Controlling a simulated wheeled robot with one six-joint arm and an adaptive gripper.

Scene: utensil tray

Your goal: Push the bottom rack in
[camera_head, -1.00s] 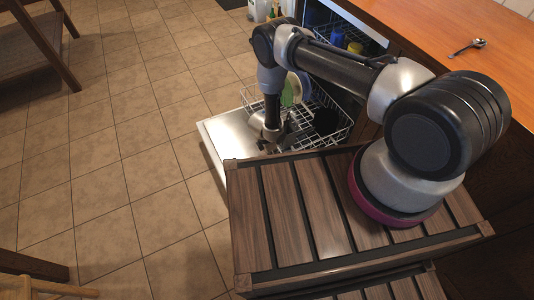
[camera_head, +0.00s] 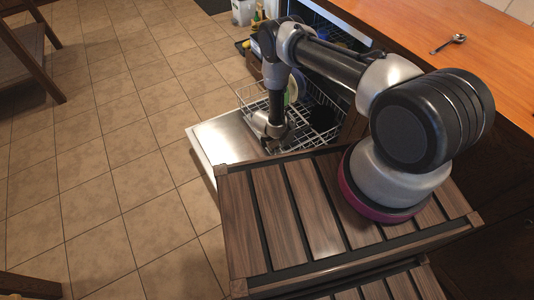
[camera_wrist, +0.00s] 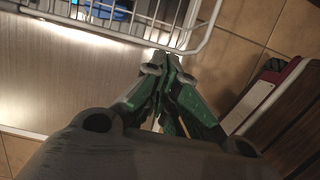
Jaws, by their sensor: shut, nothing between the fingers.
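The bottom rack is a white wire rack (camera_head: 245,97) pulled out over the open dishwasher door (camera_head: 215,143). It holds a light plate, a green item and a dark item. In the wrist view the rack's rounded front rim (camera_wrist: 211,22) crosses the top, and the bare metal door (camera_wrist: 60,85) lies below. My gripper (camera_wrist: 163,68) is shut and empty, its green-grey fingers pointing at the rack's rim; I cannot tell whether they touch it. In the head view my wrist is at the rack's front, and the fingertips are hard to make out.
The upper rack (camera_head: 335,35) with blue and yellow items is inside the dishwasher. An orange-brown counter (camera_head: 480,60) with a spoon (camera_head: 448,43) runs along the right. Tiled floor (camera_head: 100,160) is open to the left. A wooden table or stool (camera_head: 30,65) stands far left.

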